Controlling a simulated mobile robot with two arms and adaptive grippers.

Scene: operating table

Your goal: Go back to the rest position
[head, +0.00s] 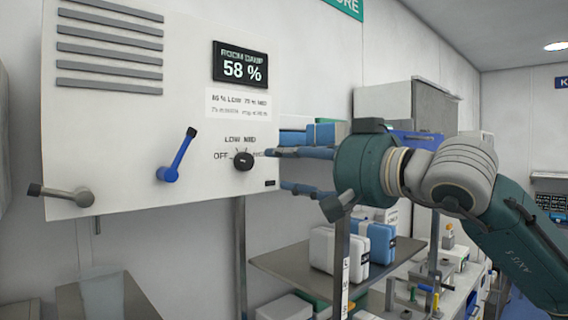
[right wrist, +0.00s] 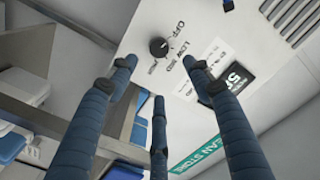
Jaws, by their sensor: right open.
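My right gripper (head: 277,170) reaches in from the right in the head view. Its blue fingers are spread and empty, just right of the black dial (head: 243,160) on a white wall panel (head: 120,130). In the right wrist view the fingers of this gripper (right wrist: 161,72) stand apart, with the dial (right wrist: 159,47) beyond them and nothing between them. The dial is marked OFF, LOW and MID; a further mark is partly hidden by a finger. I cannot tell its exact setting. My left gripper is in neither view.
The panel has a display (head: 240,64) reading 58 %, a blue lever (head: 177,156) and a grey lever (head: 62,194). Below my right arm, a shelf (head: 290,262) holds white and blue packs (head: 372,240). A grey cabinet (head: 405,103) stands behind the arm.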

